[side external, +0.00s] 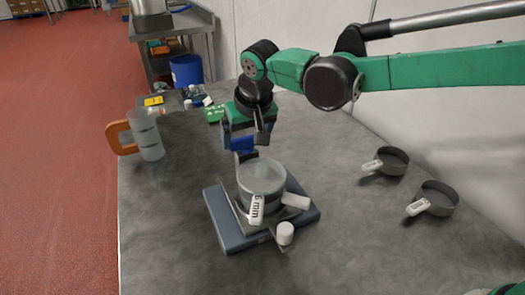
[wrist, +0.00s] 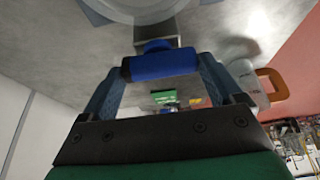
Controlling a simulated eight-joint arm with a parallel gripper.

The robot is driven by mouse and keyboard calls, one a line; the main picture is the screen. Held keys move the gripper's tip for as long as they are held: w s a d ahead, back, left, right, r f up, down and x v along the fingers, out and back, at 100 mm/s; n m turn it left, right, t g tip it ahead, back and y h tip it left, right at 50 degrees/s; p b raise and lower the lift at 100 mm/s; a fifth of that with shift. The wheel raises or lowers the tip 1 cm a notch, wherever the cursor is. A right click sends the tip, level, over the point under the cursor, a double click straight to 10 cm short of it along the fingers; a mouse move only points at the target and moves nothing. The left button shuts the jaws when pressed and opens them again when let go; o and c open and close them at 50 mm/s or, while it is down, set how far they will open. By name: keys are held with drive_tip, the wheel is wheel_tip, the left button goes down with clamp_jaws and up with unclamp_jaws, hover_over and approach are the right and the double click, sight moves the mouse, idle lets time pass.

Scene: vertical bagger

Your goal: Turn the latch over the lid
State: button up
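The round clear-lidded pot (side external: 262,178) stands on a blue-grey base plate (side external: 228,236); its pale rim also shows at the top of the wrist view (wrist: 140,8). The latch has a blue cylindrical handle (side external: 242,144) on a grey metal arm, at the pot's back left edge. In the wrist view the handle (wrist: 162,65) lies crosswise between my two blue fingers. My gripper (side external: 240,137) points down just above the pot's back edge. Its fingers are apart, and each meets an end of the handle with no gap visible. The latch's pivot is hidden.
White tags, one reading "6 mm" (side external: 257,209), and a white knob (side external: 285,233) stand at the pot's front. Two grey cups (side external: 437,199) (side external: 393,160) are at right. A jug with an orange handle (side external: 119,138) is at left. The table front left is clear.

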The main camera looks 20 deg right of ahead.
drive_tip(key=shift+m, duration=0.3)
drive_tip(key=m+h, duration=0.1)
drive_tip(key=m, duration=0.2)
drive_tip(key=shift+a+h, duration=0.1)
drive_tip(key=shift+h, duration=0.2)
drive_tip(key=m, duration=0.2)
drive_tip(key=m+g+h, duration=0.1)
drive_tip(key=m, duration=0.2)
drive_tip(key=shift+h, duration=0.3)
drive_tip(key=m, duration=0.2)
drive_tip(key=m+g+h, duration=0.1)
drive_tip(key=m, duration=0.1)
drive_tip(key=shift+w+a+g, duration=0.1)
drive_tip(key=shift+g, duration=0.2)
drive_tip(key=shift+m+g, duration=0.7)
drive_tip(key=shift+m, duration=1.2)
drive_tip(key=o, duration=1)
